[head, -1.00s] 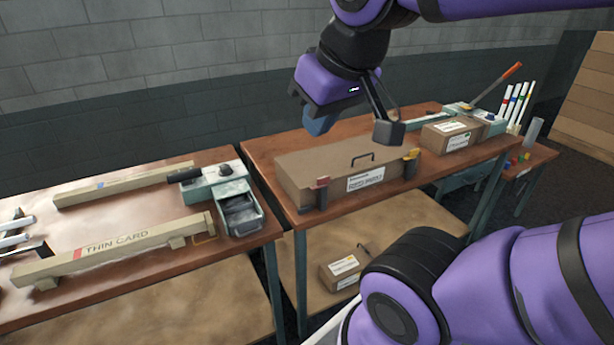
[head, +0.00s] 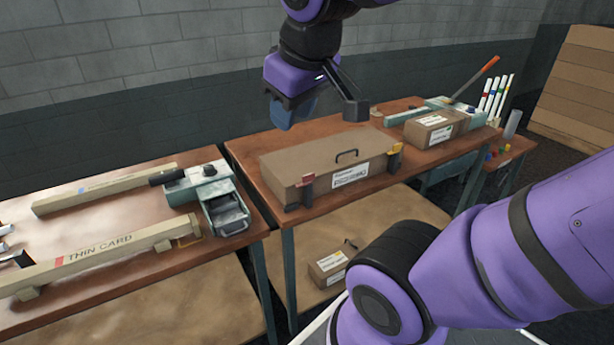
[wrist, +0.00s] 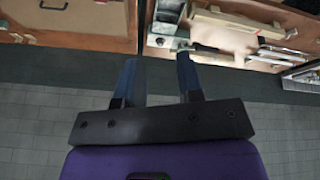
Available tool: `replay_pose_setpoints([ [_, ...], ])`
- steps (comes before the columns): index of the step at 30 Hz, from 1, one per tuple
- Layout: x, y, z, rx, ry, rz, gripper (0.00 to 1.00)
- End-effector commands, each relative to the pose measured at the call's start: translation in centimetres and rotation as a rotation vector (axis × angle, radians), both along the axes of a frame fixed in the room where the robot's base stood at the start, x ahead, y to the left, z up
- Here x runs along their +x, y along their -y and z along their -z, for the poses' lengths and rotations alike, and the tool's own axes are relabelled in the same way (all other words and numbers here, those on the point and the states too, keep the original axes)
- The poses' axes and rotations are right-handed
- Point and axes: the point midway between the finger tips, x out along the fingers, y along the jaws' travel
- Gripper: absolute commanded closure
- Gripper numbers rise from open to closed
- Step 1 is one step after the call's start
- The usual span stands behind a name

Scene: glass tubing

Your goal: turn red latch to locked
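The red latch (head: 307,181) is at the front left of the case, on a dark bracket. A yellow latch (head: 396,150) is at its front right. My gripper (head: 290,112) hangs in the air above and behind the case's left end, apart from it. In the wrist view two blue fingers (wrist: 157,65) stand apart with nothing between them. The red latch cannot be made out clearly in the wrist view.
A left bench holds a wooden beam marked THIN CARD (head: 100,258) and a grey-green device with a drawer (head: 226,214). A smaller carton (head: 435,128) and a lever tool (head: 475,80) are right of the case. A box (head: 328,268) lies on the lower shelf.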

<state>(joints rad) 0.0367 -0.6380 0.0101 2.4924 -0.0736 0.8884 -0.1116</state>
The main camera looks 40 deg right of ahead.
Motion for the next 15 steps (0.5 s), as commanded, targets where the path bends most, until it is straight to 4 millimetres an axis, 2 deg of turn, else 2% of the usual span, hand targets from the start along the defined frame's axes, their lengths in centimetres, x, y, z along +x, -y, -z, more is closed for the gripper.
replay_pose_setpoints([
  [1,1.3,0.6,0.4,-0.035,-0.030,-0.026,0.66],
  [8,6.4,3.8,2.4,-0.196,-0.159,-0.198,0.66],
  [15,11.4,7.4,5.8,-0.322,-0.307,-0.401,0.66],
])
